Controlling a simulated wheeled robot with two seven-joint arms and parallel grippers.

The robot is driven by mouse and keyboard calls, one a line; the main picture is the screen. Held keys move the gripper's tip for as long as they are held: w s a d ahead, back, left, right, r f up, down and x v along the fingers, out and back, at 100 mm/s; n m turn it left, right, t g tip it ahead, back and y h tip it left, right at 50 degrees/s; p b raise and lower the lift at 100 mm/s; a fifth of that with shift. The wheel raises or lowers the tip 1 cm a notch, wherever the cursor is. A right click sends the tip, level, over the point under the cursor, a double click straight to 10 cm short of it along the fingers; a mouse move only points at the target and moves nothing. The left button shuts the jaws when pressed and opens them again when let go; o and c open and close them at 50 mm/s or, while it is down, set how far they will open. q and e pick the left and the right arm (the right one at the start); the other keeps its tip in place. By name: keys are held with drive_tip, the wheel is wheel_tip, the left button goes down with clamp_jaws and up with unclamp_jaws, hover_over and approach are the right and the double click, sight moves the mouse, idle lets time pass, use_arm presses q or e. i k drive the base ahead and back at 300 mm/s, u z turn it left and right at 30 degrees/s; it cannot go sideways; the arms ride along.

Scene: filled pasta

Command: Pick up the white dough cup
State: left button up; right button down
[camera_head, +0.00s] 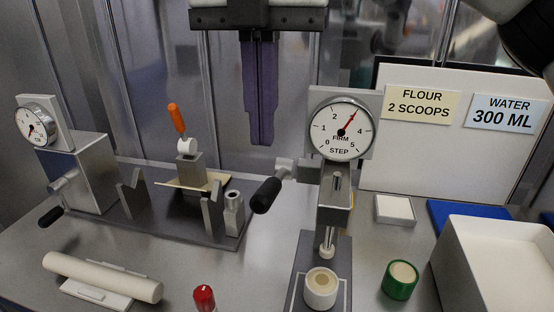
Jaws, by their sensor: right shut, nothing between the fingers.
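The white dough cup (320,289) stands upright on the base of the firmness tester (333,205), directly under its plunger. Pale dough shows at its open top. My right gripper (261,138) hangs fingers down from the top of the picture, above and to the left of the tester. Its purple fingers are together with nothing between them. It is well apart from the cup. My left gripper does not show.
A green cup (400,280) with dough stands to the right of the tester. A white bin (497,265) fills the right front. The tester's black-handled lever (266,195) sticks out left. A roller machine (88,175), rolling pin (103,277) and red-topped object (204,298) are at left.

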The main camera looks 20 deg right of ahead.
sight(321, 284)
drive_tip(key=k, duration=1)
